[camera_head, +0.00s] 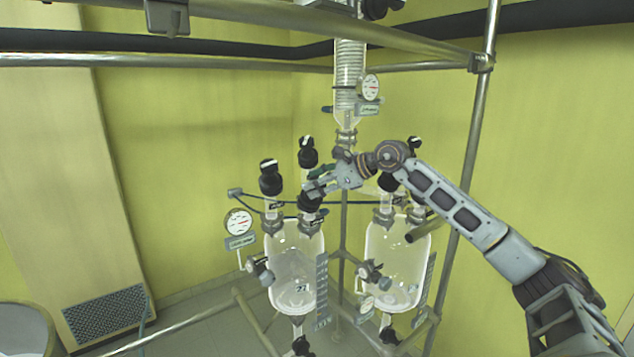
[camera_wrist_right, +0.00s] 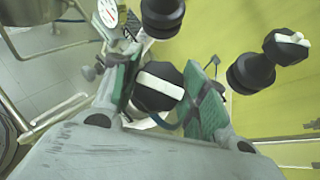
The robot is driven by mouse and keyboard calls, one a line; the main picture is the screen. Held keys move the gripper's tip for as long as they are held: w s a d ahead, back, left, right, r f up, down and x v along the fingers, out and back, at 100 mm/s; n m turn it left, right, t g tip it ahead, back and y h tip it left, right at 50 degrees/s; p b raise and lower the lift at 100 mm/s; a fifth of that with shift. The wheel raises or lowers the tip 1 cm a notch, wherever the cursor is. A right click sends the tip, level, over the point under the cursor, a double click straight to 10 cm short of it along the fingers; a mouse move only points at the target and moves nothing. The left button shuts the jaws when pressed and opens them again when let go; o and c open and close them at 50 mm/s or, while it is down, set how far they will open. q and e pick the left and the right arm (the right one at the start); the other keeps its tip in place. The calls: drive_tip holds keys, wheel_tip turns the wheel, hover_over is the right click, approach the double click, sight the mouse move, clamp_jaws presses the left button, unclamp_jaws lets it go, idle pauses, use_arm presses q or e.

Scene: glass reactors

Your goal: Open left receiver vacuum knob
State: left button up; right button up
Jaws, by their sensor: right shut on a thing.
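The left glass receiver (camera_head: 295,268) hangs in the frame, with several black knobs on its top. My right gripper (camera_head: 314,188) reaches in from the right. It is shut on a black knob (camera_head: 309,202) low on top of the left receiver. In the right wrist view this knob (camera_wrist_right: 157,88), with a white bar across its face, sits between the green pads of my right gripper (camera_wrist_right: 164,82). Which knob is the vacuum one cannot be read from the labels. My left gripper is not in view.
Two taller black knobs (camera_head: 270,178) (camera_head: 307,152) stand close by the gripped one. A round gauge (camera_head: 239,222) is at the left. The right receiver (camera_head: 397,262) hangs beside the left one. A metal pole (camera_head: 473,135) stands behind my right arm.

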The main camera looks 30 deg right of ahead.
drive_tip(key=shift+r+n+g+y+p, duration=0.1)
drive_tip(key=shift+n+g+y+p, duration=0.55)
drive_tip(key=shift+n, duration=1.35)
drive_tip(key=n+g, duration=0.3)
drive_tip(key=shift+y, duration=0.35)
drive_tip(key=shift+s+n+g+h, duration=0.1)
drive_tip(key=shift+n+g+h, duration=0.1)
drive_tip(key=shift+n+g, duration=1.1)
drive_tip(key=shift+n+g+h, duration=0.2)
drive_tip(key=shift+n+g, duration=0.35)
drive_tip(key=shift+n, duration=1.35)
drive_tip(key=o, duration=1.1)
drive_tip(key=shift+c, duration=0.2)
drive_tip(key=v, duration=0.7)
drive_tip(key=shift+d, duration=0.15)
